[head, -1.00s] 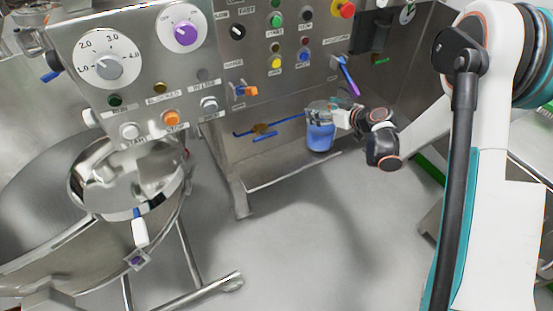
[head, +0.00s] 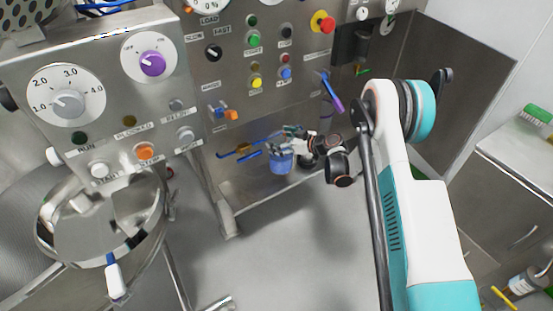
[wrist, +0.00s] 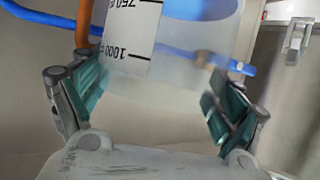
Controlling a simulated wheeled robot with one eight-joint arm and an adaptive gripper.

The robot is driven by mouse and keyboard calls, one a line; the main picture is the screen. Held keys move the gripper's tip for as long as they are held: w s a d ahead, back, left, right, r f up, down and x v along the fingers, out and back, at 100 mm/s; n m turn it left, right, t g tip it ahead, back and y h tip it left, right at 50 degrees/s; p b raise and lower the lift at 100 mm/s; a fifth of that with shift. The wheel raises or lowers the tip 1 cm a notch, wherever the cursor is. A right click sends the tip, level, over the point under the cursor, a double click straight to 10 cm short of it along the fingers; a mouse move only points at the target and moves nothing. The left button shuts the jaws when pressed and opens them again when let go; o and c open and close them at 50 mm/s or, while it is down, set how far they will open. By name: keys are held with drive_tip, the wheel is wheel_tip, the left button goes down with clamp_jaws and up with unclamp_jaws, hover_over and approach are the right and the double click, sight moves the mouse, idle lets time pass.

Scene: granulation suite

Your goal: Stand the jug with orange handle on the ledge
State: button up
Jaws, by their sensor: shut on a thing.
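The jug (head: 281,161) is clear with blue liquid inside and looks roughly upright in the head view, below the control panel. In the wrist view the jug (wrist: 190,55) has a white scale strip, and part of its orange handle (wrist: 84,22) shows at the left. My gripper (wrist: 158,98) is shut on the jug, with a teal pad at either side of its body. My gripper (head: 300,142) covers the jug's upper part in the head view. The steel ledge (head: 250,198) runs under the panel. I cannot tell whether the jug's base touches it.
A steel bowl (head: 100,225) stands at the left. A counter with a green brush (head: 537,114) is at the right.

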drive_tip(key=shift+f+b, duration=1.05)
drive_tip(key=shift+f, duration=2.25)
drive_tip(key=o, duration=1.9)
drive_tip(key=shift+s+d+r, duration=0.1)
drive_tip(key=shift+d+r, duration=0.05)
drive_tip(key=shift+r, duration=0.1)
drive_tip(key=shift+p+v, duration=2.15)
drive_tip(key=shift+v, duration=3.65)
